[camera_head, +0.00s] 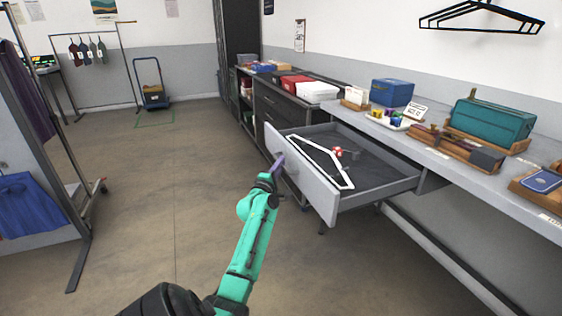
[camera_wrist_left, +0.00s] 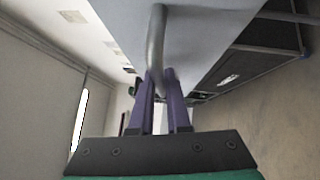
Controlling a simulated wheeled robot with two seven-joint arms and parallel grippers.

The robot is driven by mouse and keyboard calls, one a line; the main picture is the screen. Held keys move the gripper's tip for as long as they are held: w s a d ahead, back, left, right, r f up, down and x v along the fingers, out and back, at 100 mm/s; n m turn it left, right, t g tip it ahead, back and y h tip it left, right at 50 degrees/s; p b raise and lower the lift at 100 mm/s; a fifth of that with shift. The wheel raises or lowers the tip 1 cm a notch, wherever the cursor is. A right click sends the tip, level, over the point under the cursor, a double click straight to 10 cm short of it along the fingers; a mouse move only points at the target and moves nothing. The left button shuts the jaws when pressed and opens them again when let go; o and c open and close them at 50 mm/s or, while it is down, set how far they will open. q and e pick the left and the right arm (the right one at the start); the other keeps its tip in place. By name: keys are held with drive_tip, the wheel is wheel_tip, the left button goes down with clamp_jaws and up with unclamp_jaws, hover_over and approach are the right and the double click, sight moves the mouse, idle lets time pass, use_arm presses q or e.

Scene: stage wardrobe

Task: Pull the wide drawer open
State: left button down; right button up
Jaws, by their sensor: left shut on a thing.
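The wide drawer (camera_head: 310,187) is pulled well out from under the counter, with its light grey front facing my arm. A white hanger (camera_head: 318,160) and a small red-and-white item (camera_head: 338,152) lie inside on its dark bottom. My left gripper (camera_head: 278,162) is at the front's outer face, at the handle. In the left wrist view the purple fingers (camera_wrist_left: 162,95) are shut on the curved grey drawer handle (camera_wrist_left: 156,40). My right gripper is not in view.
The counter (camera_head: 440,157) above the drawer carries a blue box (camera_head: 392,92), a teal case (camera_head: 490,120) and wooden trays. A clothes rack (camera_head: 75,215) stands at the left. The floor (camera_head: 170,190) between is clear.

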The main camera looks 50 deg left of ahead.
use_arm(q)
drive_tip(key=shift+a+r, duration=0.1)
drive_tip(key=shift+r, duration=0.05)
drive_tip(key=c, duration=0.9)
unclamp_jaws()
drive_tip(key=shift+s, duration=0.1)
drive_tip(key=v, duration=1.4)
drive_tip(key=shift+s, duration=0.2)
